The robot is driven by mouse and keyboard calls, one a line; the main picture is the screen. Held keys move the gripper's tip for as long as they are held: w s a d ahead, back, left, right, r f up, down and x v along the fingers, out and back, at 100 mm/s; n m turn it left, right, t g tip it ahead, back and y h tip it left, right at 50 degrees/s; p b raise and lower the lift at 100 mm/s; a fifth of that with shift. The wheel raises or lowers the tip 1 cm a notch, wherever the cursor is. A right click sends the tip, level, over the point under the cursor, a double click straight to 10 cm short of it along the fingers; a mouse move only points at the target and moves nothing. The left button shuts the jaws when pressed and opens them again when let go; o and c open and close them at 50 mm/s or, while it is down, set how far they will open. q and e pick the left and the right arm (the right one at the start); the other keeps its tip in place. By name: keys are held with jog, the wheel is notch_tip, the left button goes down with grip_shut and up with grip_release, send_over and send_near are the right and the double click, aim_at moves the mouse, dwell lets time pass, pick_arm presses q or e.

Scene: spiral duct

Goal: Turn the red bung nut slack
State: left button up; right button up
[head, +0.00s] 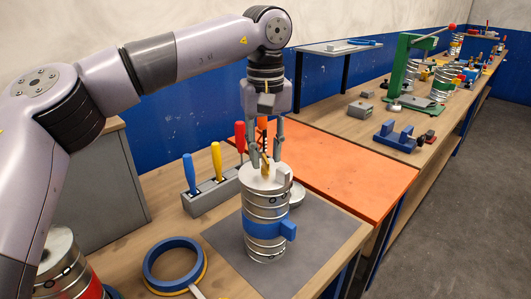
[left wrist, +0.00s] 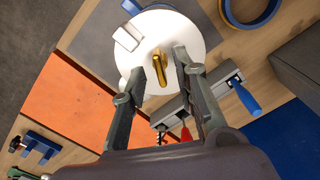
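A silver spiral duct (head: 266,225) with a blue band clamp (head: 268,230) stands upright on a grey mat (head: 225,238). Its white round top (left wrist: 190,30) carries a brass-coloured handle-like piece (left wrist: 159,68), also seen in the head view (head: 265,167), and a small pale block (left wrist: 127,37). I cannot make out a red nut on this duct. My left gripper (head: 265,157) points down over the top. Its fingers are spread in the left wrist view (left wrist: 150,74), one on each side of the brass piece, with gaps visible. My right gripper is not in view.
A rack (head: 212,195) with blue, yellow and red-handled tools stands behind the duct. A blue ring (head: 147,263) lies front left. Another duct with a red band (head: 65,268) is at lower left. An orange panel (head: 350,178) lies clear to the right.

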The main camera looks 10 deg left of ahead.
pick_arm(q)
jog(key=shift+f, duration=0.35)
jog(key=shift+c, duration=0.4)
grip_shut()
